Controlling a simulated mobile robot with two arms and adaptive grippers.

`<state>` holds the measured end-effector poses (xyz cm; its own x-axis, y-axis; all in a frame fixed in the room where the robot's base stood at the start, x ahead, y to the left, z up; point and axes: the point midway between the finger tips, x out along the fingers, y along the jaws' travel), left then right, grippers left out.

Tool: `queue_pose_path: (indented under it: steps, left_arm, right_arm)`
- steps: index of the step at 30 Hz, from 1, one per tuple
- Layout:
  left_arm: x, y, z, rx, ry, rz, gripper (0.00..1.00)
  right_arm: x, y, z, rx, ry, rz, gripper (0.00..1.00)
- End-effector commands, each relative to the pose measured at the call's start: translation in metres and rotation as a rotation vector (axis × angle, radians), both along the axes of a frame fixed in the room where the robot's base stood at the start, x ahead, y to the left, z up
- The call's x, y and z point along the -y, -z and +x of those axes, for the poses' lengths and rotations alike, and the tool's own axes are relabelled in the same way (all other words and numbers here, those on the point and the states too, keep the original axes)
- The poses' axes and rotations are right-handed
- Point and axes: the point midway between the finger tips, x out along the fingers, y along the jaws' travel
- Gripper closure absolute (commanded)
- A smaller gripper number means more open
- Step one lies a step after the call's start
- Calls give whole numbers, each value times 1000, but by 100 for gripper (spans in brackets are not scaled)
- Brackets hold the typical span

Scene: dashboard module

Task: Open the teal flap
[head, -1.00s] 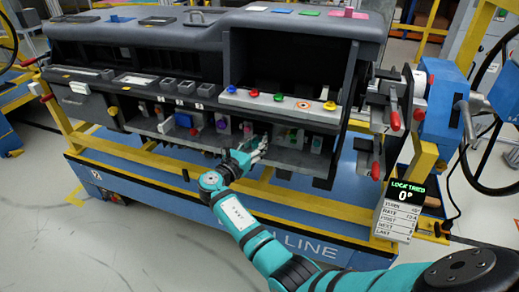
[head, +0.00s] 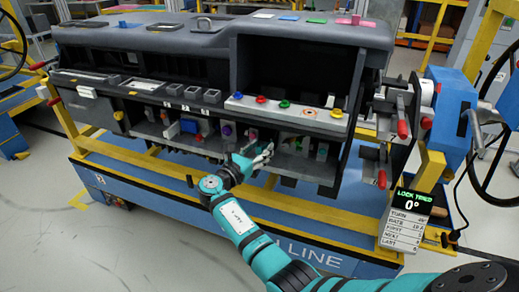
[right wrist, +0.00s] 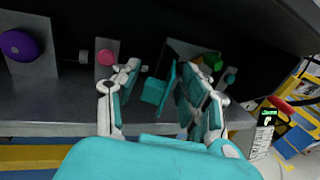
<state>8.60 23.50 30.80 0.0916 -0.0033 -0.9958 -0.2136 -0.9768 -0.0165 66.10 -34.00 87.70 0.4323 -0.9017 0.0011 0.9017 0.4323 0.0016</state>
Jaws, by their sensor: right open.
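A thin teal panel, which looks like the teal flap (right wrist: 168,79), stands nearly edge-on in the right wrist view, with a teal block (right wrist: 154,91) beside it. Both show between the fingers of my right gripper (right wrist: 171,66). The gripper is open, its white and teal fingers apart on either side; I cannot tell whether either finger touches the panel. In the head view my right gripper (head: 266,154) reaches into the lower shelf of the dark dashboard module (head: 200,42) and hides the flap. My left gripper is not in view.
A purple knob (right wrist: 18,45), a pink knob (right wrist: 105,58) and a green part (right wrist: 211,60) sit near the gripper on the shelf. The shelf's front edge (right wrist: 60,129) runs below. A display (head: 408,203) reads "LOCK TRIED 0°". Red-handled clamps (head: 402,128) stand at the module's right end.

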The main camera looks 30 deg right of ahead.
Motion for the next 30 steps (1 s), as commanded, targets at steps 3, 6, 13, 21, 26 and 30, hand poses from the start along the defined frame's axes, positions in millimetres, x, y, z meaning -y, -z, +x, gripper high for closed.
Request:
queue_pose_path:
  steps: [3, 6, 13, 21, 26, 30]
  left_arm:
    - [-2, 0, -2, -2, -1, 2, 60]
    - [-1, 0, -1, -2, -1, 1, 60]
    - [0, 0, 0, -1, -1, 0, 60]
    - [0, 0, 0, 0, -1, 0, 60]
    - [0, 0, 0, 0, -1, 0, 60]
    - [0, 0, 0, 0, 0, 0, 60]
  right_arm:
    - [-4, 1, -2, -1, 1, 0, 56]
    - [-15, 1, -7, -1, -1, 0, 56]
    - [-51, 1, -23, -1, -3, 2, 56]
    - [-70, 0, -31, -1, -3, 0, 56]
    - [-70, 0, -31, -1, -2, 0, 56]
    - [-70, 0, -31, 0, -2, 0, 56]
